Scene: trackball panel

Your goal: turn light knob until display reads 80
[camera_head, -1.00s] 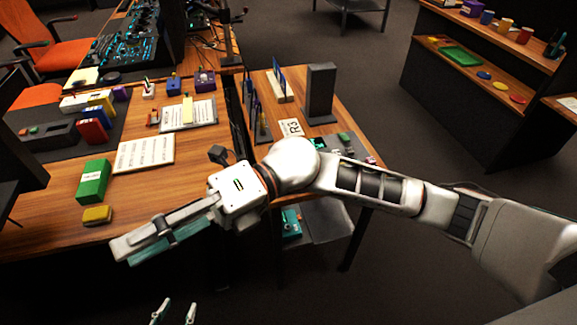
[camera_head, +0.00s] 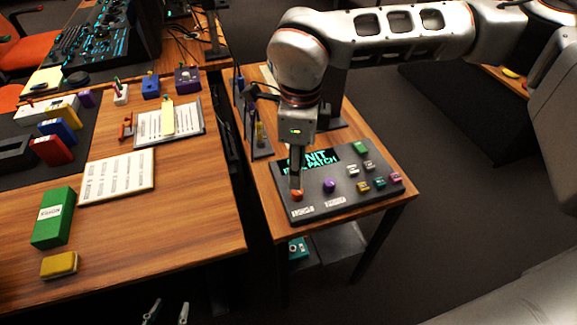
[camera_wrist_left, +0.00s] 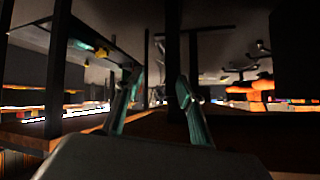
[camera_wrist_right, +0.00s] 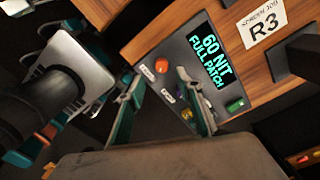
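The dark control panel (camera_head: 345,195) sits on the small wooden table. Its display reads "60 NIT FULL PATCH" in the right wrist view (camera_wrist_right: 208,60); in the head view my right arm partly hides the display (camera_head: 318,159). An orange round knob (camera_head: 297,195) and a purple knob (camera_head: 329,185) stand along the panel's near edge; their labels are too small to read. My right gripper (camera_head: 296,183) points down over the orange knob. My left gripper (camera_head: 167,312) is open and empty.
Several coloured buttons (camera_head: 364,186) fill the panel's right side. The larger desk at left holds a green box (camera_head: 53,218), a yellow block (camera_head: 59,265) and papers (camera_head: 117,175). A gap separates the two tables.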

